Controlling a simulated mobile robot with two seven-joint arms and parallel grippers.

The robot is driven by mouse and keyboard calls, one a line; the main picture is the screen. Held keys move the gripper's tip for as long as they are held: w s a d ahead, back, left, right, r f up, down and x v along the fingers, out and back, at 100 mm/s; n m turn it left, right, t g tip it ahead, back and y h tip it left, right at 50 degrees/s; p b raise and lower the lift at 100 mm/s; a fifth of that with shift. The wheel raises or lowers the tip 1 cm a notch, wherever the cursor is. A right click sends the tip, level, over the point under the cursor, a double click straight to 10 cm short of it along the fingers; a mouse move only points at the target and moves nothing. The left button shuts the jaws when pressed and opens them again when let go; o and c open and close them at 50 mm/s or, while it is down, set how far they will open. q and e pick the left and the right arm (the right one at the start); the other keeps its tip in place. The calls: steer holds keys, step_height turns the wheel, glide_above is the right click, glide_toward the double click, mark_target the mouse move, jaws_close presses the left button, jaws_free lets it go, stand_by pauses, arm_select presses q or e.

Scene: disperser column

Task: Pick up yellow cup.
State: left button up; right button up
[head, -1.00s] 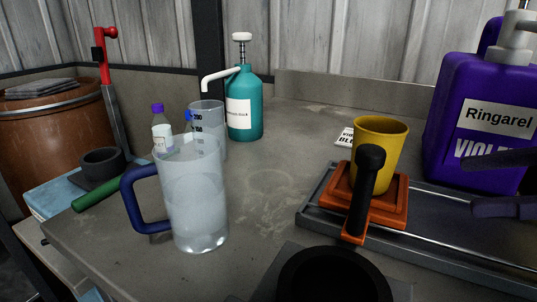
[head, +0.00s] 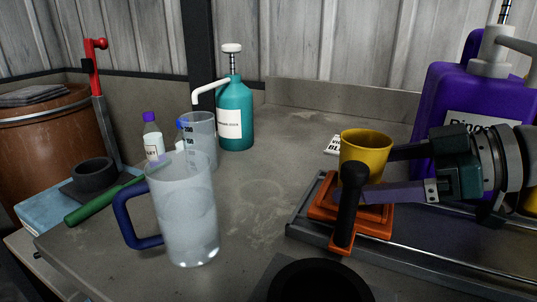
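The yellow cup (head: 366,146) stands upright over the orange stand (head: 380,220) right of centre in the head view. Its lower part is hidden by a black handle and a gripper finger. My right gripper (head: 372,172) reaches in from the right with its fingers spread apart. The purple finger passes in front of the cup's lower side; the dark finger reaches the cup's right side, its tip hidden. I cannot tell whether either finger touches the cup. My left gripper is not in view.
The black handle (head: 349,205) rises close in front of the cup. A large purple bottle (head: 433,105) stands behind my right gripper. A clear jug (head: 185,210) and teal pump bottle (head: 236,115) stand left. The counter's middle is clear.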

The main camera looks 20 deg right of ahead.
steer(key=c, duration=1.4)
